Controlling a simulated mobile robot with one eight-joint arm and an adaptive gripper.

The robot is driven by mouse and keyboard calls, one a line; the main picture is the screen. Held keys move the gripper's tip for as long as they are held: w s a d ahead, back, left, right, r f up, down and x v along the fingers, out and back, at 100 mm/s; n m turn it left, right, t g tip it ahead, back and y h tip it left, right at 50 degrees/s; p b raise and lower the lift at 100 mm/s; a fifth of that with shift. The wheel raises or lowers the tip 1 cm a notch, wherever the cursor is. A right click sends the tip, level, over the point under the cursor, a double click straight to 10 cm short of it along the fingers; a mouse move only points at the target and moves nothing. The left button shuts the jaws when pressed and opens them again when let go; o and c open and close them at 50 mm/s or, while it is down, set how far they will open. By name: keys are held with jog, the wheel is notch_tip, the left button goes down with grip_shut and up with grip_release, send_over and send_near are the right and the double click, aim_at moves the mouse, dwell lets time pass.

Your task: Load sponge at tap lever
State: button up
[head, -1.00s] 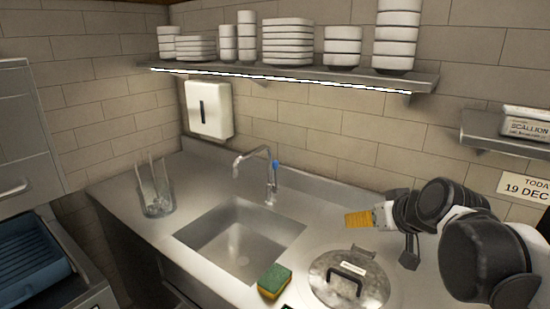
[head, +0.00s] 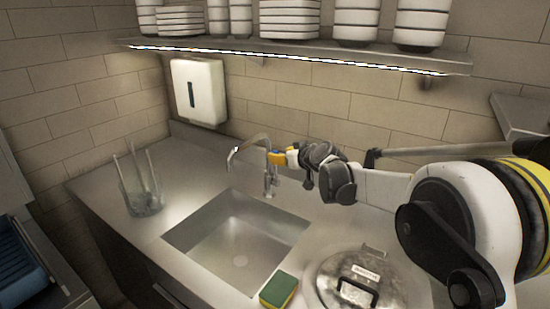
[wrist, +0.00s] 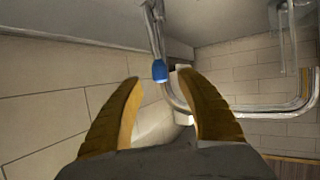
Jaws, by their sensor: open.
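The sponge (head: 278,290), green on top and yellow below, lies on the counter at the sink's front right, away from my gripper (head: 277,157). The gripper, with orange-yellow fingers, is up at the tap (head: 268,180) behind the sink. In the wrist view the two fingers (wrist: 159,77) are apart, with nothing held between them. The tap lever's blue tip (wrist: 160,71) shows between the fingertips; I cannot tell whether they touch it. In the head view the gripper mostly hides the lever.
The sink basin (head: 238,242) is empty. A lidded round pot (head: 325,272) stands right of the sponge. A clear container with utensils (head: 140,195) stands left of the sink. A shelf with stacked dishes (head: 300,50) hangs above; a white dispenser (head: 199,92) is on the wall.

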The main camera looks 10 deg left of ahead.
aim_at(275, 169)
jog(key=shift+b+x, duration=0.5)
jog(key=shift+x, duration=1.85)
grip_shut()
jog(key=shift+s+a+f+n+t, duration=0.15)
jog(key=shift+s+n+t, duration=0.15)
jog(key=shift+s, duration=0.25)
jog(key=shift+s+a+n+t, duration=0.2)
jog(key=shift+s+n, duration=0.1)
jog(key=shift+s, duration=0.2)
grip_release()
